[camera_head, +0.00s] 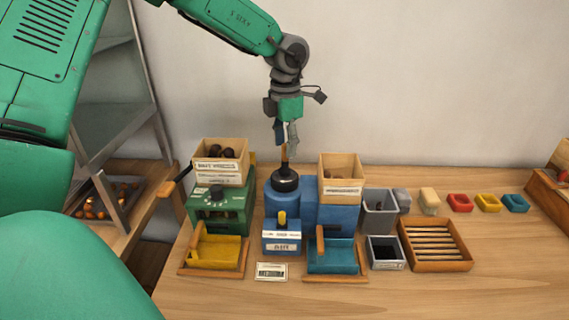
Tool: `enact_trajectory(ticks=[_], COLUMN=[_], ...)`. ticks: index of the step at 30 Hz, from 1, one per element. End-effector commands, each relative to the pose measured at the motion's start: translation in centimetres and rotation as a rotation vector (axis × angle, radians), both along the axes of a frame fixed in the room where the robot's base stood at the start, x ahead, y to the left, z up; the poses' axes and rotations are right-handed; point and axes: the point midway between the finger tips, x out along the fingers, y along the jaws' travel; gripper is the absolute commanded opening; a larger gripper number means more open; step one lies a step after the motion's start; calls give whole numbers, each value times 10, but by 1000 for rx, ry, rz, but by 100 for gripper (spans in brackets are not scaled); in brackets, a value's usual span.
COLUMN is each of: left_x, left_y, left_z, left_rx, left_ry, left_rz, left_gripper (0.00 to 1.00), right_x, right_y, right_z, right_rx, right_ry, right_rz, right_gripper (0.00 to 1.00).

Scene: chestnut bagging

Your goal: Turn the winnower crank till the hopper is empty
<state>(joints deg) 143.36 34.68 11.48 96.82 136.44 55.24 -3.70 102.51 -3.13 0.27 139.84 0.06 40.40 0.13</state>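A blue machine (283,205) stands mid-table, with a black round cap and an upright wooden handle (284,155) on top. A light wooden hopper box (341,188) sits on its right part; a little dark content shows inside. My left gripper (286,142) points down with its fingertips at the top of that handle; whether they are closed on it is too small to tell. To the left, a green machine (218,210) carries a wooden box (221,176) holding several dark chestnuts. A crank handle (168,188) sticks out at its left. My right gripper is not in view.
A yellow tray (218,252) and a blue tray (333,258) stand in front. Grey bins (379,212), a slatted wooden rack (435,246) and small coloured blocks (459,202) are to the right. A crate with nuts (112,198) is at left. The front right table is clear.

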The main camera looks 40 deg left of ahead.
Motion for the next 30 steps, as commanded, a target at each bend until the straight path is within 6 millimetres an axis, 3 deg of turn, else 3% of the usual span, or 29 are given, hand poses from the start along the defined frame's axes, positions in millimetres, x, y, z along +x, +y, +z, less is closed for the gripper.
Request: enact_trajectory(ticks=[29, 30], left_x=[-1, -1], left_y=[0, 0], left_z=[-18, -18], left_rx=[-1, -1], left_ry=[-1, -1], left_rz=[0, 0], left_gripper=[40, 29], right_x=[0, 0], right_y=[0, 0], right_z=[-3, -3], right_rx=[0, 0], right_ry=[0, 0], right_rz=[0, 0], right_gripper=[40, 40])
